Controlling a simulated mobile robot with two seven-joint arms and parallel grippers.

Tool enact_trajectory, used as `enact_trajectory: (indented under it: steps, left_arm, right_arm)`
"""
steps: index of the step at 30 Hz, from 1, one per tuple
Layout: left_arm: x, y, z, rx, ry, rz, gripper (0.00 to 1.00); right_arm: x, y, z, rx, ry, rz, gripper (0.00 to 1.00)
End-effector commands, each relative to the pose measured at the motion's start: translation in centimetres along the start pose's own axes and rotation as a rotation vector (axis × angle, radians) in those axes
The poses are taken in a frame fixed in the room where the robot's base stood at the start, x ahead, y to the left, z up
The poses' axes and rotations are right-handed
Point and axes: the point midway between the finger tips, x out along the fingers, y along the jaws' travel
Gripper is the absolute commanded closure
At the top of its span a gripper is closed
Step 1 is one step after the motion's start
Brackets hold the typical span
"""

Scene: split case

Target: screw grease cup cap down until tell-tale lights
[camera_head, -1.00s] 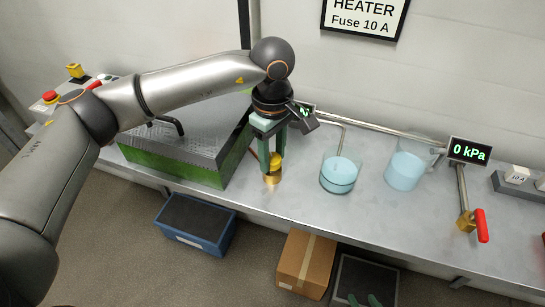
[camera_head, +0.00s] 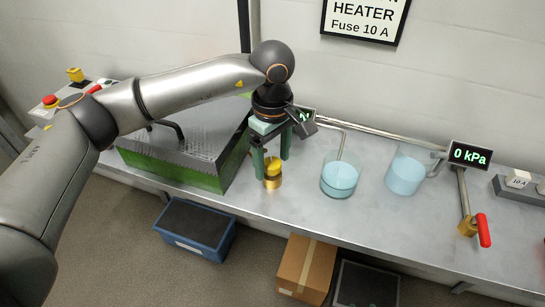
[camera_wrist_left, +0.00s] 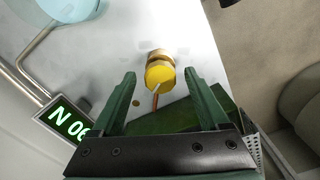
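The yellow grease cup cap (camera_head: 273,168) sits on a brass cup body (camera_head: 272,183) near the bench's front edge. My left gripper (camera_head: 272,163) points down over it, its green fingers apart on either side of the cap. In the left wrist view the yellow cap (camera_wrist_left: 159,73) shows beyond and between the open fingers (camera_wrist_left: 161,85), with clear gaps and nothing held. A small brownish dot (camera_wrist_left: 136,103) lies on the bench beside it; I cannot tell if it is the tell-tale, and it looks unlit. My right gripper is not in view.
A green-sided case (camera_head: 180,170) stands just left of the gripper. A green-lit display (camera_wrist_left: 68,121) is close by, mostly hidden in the head view. Two beakers (camera_head: 340,178) (camera_head: 405,172) of blue liquid, a 0 kPa display (camera_head: 470,154) and a red-handled valve (camera_head: 483,231) stand to the right.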

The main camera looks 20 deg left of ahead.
Motion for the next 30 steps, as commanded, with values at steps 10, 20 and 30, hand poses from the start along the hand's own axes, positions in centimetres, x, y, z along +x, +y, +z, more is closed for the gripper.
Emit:
enact_trajectory:
  steps: [10, 20, 30]
  left_arm:
    - [-1.2, 0.0, 0.0, 0.000, 0.001, 0.001, 0.22]
    - [-8.1, 0.1, 0.0, 0.001, 0.001, 0.004, 0.22]
    - [-12.3, 0.0, 0.0, 0.000, 0.001, -0.001, 0.22]
  right_arm:
    - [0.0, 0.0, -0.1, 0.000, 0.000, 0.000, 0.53]
    - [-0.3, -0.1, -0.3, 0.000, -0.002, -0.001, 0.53]
    - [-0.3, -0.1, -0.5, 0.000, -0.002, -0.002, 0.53]
